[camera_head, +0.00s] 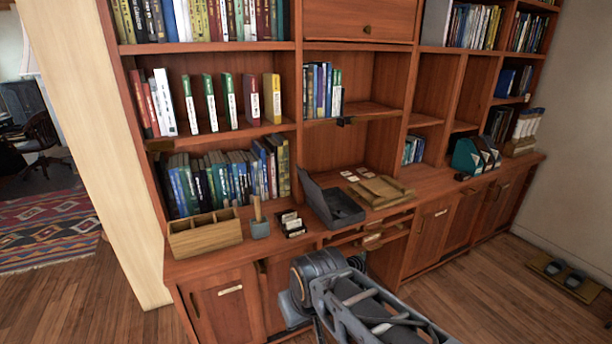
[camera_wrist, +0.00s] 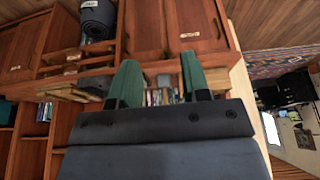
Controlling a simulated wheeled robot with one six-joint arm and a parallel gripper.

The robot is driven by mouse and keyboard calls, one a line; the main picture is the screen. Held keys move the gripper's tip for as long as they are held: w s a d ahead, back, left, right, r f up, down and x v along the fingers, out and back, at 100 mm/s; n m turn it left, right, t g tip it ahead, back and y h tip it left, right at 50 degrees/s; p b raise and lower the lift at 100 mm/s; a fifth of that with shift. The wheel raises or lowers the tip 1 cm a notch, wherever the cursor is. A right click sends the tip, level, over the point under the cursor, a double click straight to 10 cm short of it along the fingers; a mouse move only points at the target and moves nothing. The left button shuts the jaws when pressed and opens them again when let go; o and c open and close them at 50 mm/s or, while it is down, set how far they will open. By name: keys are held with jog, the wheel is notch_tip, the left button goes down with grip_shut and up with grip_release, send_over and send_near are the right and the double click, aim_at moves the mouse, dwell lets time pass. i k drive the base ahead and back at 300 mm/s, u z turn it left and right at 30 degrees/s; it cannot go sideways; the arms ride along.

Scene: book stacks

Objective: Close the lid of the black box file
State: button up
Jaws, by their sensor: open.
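The black box file (camera_head: 345,210) stands on the bookcase counter in the head view. Its lid (camera_head: 314,198) is raised and leans at the left side of the box, so the box is open. My arm reaches up from the bottom of the head view, in front of and below the counter; its fingertips cannot be made out there. In the wrist view my gripper (camera_wrist: 159,82) shows two green fingers spread apart with nothing held between them. The wrist picture looks turned over, and I cannot surely pick out the box file in it.
Left of the box are a card holder (camera_head: 291,223), a grey cup (camera_head: 260,228) and a wooden divided tray (camera_head: 205,233). Right of it lie wooden trays (camera_head: 380,191) and small white cards (camera_head: 352,175). Shelves of books rise behind.

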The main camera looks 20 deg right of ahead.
aim_at(312, 189)
jog(key=k, duration=0.55)
jog(key=z, duration=0.15)
jog(key=i, duration=1.15)
jog(key=u, duration=0.85)
